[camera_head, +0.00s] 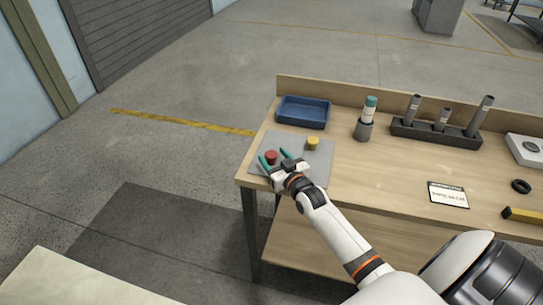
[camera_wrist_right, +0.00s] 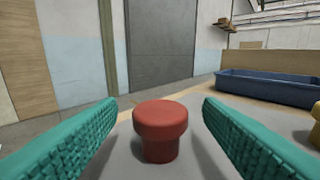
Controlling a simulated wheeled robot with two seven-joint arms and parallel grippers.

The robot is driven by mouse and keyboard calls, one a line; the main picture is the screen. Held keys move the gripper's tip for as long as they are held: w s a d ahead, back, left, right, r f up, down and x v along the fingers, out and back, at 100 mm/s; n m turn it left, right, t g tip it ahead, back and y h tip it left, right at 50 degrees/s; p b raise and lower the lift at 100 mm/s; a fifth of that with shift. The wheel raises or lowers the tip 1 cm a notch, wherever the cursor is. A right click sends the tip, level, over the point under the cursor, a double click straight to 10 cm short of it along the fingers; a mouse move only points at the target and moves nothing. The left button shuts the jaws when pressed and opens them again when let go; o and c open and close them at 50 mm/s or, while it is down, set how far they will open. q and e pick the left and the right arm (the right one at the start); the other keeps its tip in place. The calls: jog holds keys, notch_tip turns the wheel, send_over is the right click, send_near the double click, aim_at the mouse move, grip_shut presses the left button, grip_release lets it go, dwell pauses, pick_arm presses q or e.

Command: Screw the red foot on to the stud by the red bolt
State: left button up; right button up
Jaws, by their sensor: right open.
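The red foot (camera_head: 271,156) is a short red knob with a wide round top and a narrower stem. It stands upright on a grey mat (camera_head: 318,165) at the left end of the workbench. My right gripper (camera_head: 273,159) is open, with its teal fingers on either side of the foot. In the right wrist view the red foot (camera_wrist_right: 160,128) stands between the two fingers, with a gap on each side. The stud and the red bolt are not visible in either view. My left gripper is not in view.
A yellow knob (camera_head: 313,142) stands on the same mat. Behind are a blue tray (camera_head: 303,112) and a teal-capped bottle in a grey cup (camera_head: 366,128). A dark rack (camera_head: 436,132) holds several tubes. A white card (camera_head: 448,194) lies on the workbench (camera_head: 385,185).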

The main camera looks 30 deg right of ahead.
jog(key=shift+w+d+f, duration=0.15)
jog(key=shift+w, duration=0.95)
jog(key=shift+s, duration=0.1)
jog(key=c, duration=1.1)
